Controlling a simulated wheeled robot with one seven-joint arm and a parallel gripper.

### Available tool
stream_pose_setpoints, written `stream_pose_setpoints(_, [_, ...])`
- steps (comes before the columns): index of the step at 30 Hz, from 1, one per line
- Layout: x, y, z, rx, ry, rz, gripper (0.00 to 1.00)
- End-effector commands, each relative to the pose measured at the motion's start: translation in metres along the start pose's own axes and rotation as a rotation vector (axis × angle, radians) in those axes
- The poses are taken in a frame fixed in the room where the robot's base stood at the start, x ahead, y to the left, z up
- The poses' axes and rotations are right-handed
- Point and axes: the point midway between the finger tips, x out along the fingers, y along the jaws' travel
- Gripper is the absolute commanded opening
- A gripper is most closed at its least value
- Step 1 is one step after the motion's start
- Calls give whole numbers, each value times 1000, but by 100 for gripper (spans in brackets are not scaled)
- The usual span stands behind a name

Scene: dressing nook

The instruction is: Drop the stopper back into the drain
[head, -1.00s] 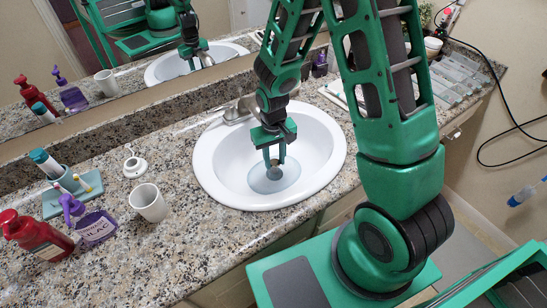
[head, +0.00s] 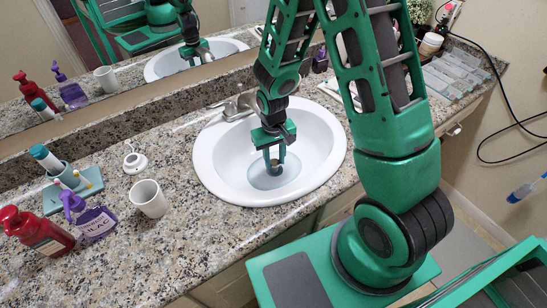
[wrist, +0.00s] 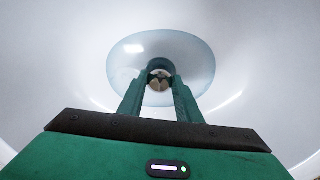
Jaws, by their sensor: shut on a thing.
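My gripper (head: 274,169) points down inside the white oval sink (head: 211,165), just above the bottom of the bowl. Its two fingers are shut on the small brownish stopper (head: 275,163), which also shows between the fingertips in the wrist view (wrist: 159,84). A shallow pale-blue pool of water (head: 291,174) lies in the bottom of the bowl, around the fingertips; it also shows in the wrist view (wrist: 128,72). The drain is mostly hidden behind the fingers and the stopper, so I cannot tell how far the stopper is from it.
The faucet (head: 238,106) stands at the sink's back rim. A white cup (head: 149,199), a purple soap bottle (head: 93,219) and a red bottle (head: 37,231) stand left of the sink. A clear tray (head: 455,75) lies at the right. The speckled counter (head: 190,245) is bare in front.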

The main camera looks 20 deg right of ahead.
Motion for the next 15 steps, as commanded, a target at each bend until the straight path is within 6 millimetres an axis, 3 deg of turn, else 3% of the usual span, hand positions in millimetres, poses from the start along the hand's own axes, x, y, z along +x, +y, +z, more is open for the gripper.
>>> stream_pose_setpoints(15, [11, 0, 0, 0, -1, 0, 8])
